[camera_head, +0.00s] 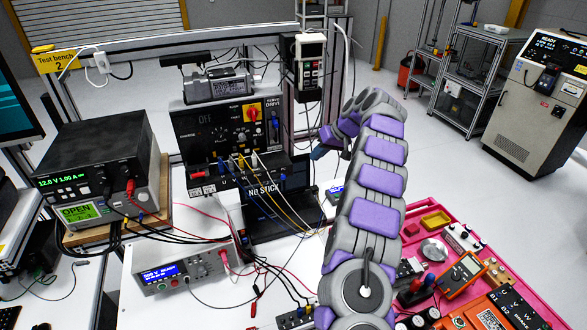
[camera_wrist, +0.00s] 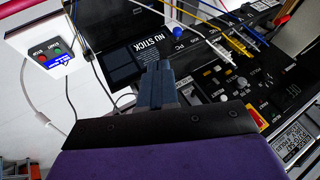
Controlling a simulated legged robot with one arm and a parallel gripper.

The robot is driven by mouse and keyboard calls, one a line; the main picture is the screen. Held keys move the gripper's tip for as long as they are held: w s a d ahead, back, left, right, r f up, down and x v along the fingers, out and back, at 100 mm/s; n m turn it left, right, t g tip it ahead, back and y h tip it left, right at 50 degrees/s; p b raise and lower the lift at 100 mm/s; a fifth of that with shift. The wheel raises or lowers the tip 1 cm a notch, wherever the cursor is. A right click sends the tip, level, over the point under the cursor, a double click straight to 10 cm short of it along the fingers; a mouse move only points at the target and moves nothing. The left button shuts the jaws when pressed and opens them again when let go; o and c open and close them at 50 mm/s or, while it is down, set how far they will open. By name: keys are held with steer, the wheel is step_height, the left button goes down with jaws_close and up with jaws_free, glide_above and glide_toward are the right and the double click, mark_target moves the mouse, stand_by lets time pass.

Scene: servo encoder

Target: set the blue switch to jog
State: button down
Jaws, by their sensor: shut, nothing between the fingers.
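The black servo drive panel (camera_head: 215,125) stands upright at the back middle of the bench, with several knobs and a red and yellow rotary switch (camera_head: 251,112). In the wrist view the panel (camera_wrist: 215,85) lies tilted to the right of my fingers. A small blue part (camera_wrist: 177,30) with a cable sits near the panel's upper edge there. My gripper (camera_head: 319,152) is right of the panel and apart from it. Its dark fingers (camera_wrist: 157,82) are shut and empty, overlapping the panel edge in view.
Several cables hang from the panel. A white box with red and green buttons (camera_wrist: 45,48) shows at upper left in the wrist view. A power supply (camera_head: 100,165) stands left, a pink tray (camera_head: 420,210) right.

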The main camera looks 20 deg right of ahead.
mark_target(283, 176)
steer(key=shift+w+d+f, duration=0.2)
steer(key=shift+d, duration=0.55)
steer(key=shift+f, duration=0.1)
steer(key=w+a+f+p, duration=0.1)
steer(key=w+a+f, duration=0.3)
steer(key=a+f, duration=0.4)
steer(key=shift+f, duration=0.4)
steer(key=shift+a, duration=0.15)
